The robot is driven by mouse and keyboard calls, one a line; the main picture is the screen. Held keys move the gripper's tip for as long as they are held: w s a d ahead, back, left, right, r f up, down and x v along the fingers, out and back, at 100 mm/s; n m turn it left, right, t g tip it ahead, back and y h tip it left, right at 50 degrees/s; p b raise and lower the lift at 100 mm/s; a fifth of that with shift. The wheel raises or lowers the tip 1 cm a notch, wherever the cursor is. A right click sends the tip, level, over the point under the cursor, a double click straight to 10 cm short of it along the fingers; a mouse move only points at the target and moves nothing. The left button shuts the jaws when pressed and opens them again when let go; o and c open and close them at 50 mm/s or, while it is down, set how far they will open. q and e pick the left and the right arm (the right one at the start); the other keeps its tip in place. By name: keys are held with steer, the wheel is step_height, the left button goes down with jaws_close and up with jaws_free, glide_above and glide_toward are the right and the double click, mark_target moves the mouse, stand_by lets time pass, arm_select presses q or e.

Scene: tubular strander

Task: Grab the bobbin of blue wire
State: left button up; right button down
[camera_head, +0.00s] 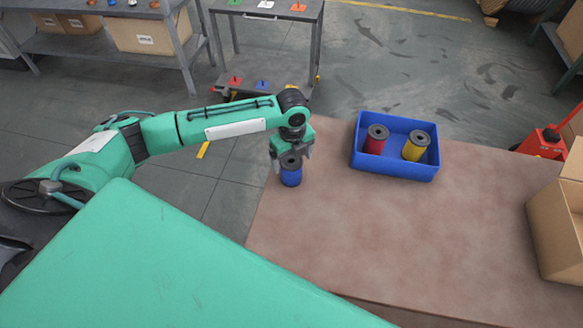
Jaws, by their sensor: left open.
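The bobbin of blue wire (291,178) stands upright near the left edge of the brown table, with a dark flange on top. My left gripper (291,160) is directly over it, with its fingers open at either side of the bobbin's top. I cannot tell whether the fingers touch it. The gripper hides part of the bobbin's top. My right gripper is not in view.
A blue bin (396,172) on the table holds a red bobbin (376,139) and a yellow bobbin (415,146). An open cardboard box (556,232) stands at the right edge. The brown table (400,235) is clear in the middle. Metal shelving (190,60) stands behind on the left.

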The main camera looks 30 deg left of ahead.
arm_select(q)
steer(key=shift+f+p, duration=0.35)
steer(key=shift+f, duration=0.3)
step_height(320, 180, down, 4)
steer(key=shift+a+f+p, duration=0.15)
steer(key=shift+p, duration=0.45)
steer(key=c, duration=1.2)
steer(key=shift+c, duration=0.5)
steer(key=shift+w+r, duration=0.1)
steer(key=shift+r, duration=0.1)
